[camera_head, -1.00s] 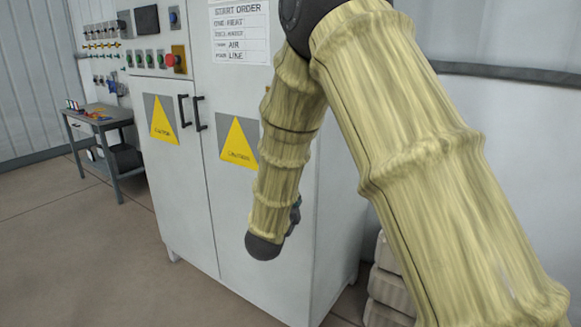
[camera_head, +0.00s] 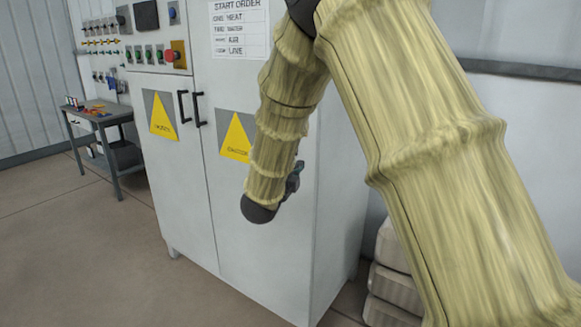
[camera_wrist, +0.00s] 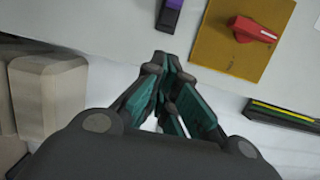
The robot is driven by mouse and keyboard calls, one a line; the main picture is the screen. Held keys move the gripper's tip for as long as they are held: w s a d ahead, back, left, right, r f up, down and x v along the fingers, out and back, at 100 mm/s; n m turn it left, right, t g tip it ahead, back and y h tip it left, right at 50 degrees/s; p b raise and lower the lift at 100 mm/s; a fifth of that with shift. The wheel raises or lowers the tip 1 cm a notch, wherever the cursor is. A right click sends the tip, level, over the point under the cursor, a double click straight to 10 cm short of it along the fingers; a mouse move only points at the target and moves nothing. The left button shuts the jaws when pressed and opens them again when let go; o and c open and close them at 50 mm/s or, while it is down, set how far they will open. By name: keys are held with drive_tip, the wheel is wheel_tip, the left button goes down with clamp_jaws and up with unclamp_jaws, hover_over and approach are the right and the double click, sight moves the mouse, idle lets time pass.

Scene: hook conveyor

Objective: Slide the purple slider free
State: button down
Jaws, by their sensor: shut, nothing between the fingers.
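The purple slider (camera_wrist: 174,4) shows at the top edge of the wrist view, cut off by the frame. It sits in a dark holder (camera_wrist: 168,18) on a pale panel. My gripper (camera_wrist: 163,64) is shut and empty, its fingertips pointing toward the slider but apart from it, with a strip of bare panel between in the picture. In the head view my arm hangs in front of the cabinet, and neither the slider nor my fingertips can be made out there.
A red rotary handle (camera_wrist: 252,30) on an orange plate is right of my fingertips. A black strip with coloured lines (camera_wrist: 283,114) lies lower right. Pale blocks (camera_wrist: 48,95) are at the left. The white cabinet (camera_head: 185,215) stands close behind my arm; a workbench (camera_head: 98,113) is far left.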

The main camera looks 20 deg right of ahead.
drive_tip(key=p+x, duration=0.1)
drive_tip(key=x, duration=0.6)
drive_tip(key=shift+w+a+p, duration=0.3)
drive_tip(key=shift+w+a, duration=0.95)
drive_tip(key=shift+w, duration=0.25)
drive_tip(key=shift+w, duration=0.1)
